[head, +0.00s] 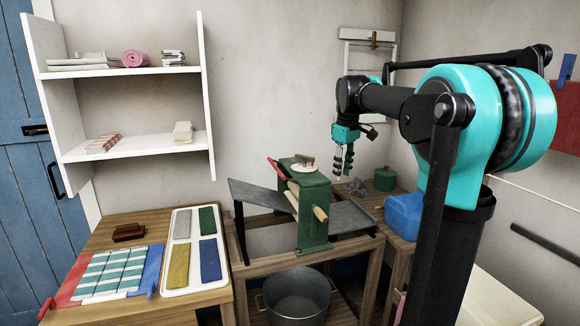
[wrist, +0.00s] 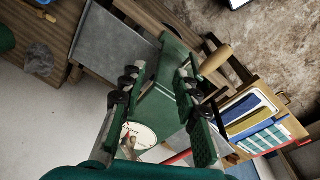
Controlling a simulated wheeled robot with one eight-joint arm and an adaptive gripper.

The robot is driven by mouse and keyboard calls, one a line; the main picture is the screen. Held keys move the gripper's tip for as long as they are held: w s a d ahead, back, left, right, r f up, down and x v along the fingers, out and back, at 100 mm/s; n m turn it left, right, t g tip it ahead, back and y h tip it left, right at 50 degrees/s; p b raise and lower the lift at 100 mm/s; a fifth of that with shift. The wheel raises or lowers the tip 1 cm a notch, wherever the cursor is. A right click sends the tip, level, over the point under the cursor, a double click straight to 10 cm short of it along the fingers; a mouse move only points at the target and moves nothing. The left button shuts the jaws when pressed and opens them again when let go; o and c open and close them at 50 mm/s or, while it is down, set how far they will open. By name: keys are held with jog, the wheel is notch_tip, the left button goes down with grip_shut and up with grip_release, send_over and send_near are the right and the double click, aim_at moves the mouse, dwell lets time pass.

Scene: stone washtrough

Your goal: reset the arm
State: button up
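My arm reaches in from the right of the head view. My gripper (head: 343,165) hangs pointing down, above and to the right of the green wringer (head: 313,205). In the wrist view my gripper (wrist: 157,78) has its two fingers well apart, so it is open, and nothing is seen held between them. The green wringer (wrist: 155,100) shows below, between the fingers. A white round dial (wrist: 138,136) on its top shows too. The gripper appears clear of the wringer, though the exact gap cannot be told.
A wooden table (head: 185,311) at left bears a white tray (head: 167,284) of coloured slabs and a striped cloth (head: 112,270). A metal tub (head: 297,298) stands under the wringer. A blue container (head: 404,215) and green tin (head: 385,178) are at right. A white shelf (head: 130,73) hangs at upper left.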

jog(key=s+d+f+m+t, duration=0.2)
jog(key=s+f+m, duration=0.6)
jog(key=s+f, duration=1.8)
notch_tip(320, 180, down, 4)
jog(key=shift+s+d+r+m+t, duration=0.15)
jog(key=shift+s+m+t, duration=0.15)
jog(key=shift+s+t, duration=0.1)
